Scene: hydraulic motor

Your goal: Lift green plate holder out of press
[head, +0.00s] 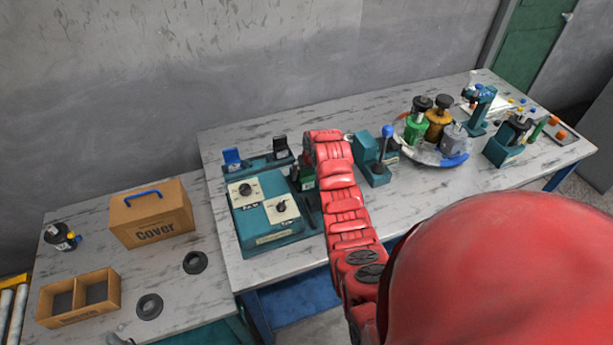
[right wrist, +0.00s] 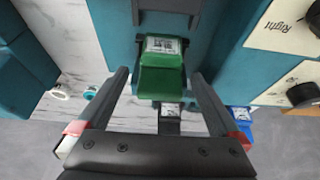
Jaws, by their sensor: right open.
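The green plate holder (right wrist: 162,82) sits against the teal press (right wrist: 112,28) in the right wrist view, with a white label on its top. A small part of the green holder (head: 303,178) also shows in the head view, beside my red right arm. My right gripper (right wrist: 161,78) is open, with one finger on each side of the holder and visible gaps to it. In the head view my right arm reaches over the press and hides much of it. My left gripper is not in view.
A teal control box (head: 268,242) with two dials stands left of my right arm. A blue holder (head: 232,158) and a black holder (head: 281,148) stand behind it. A lever with a blue knob (head: 387,132) is to the right. A cardboard box (head: 151,213) sits on the left table.

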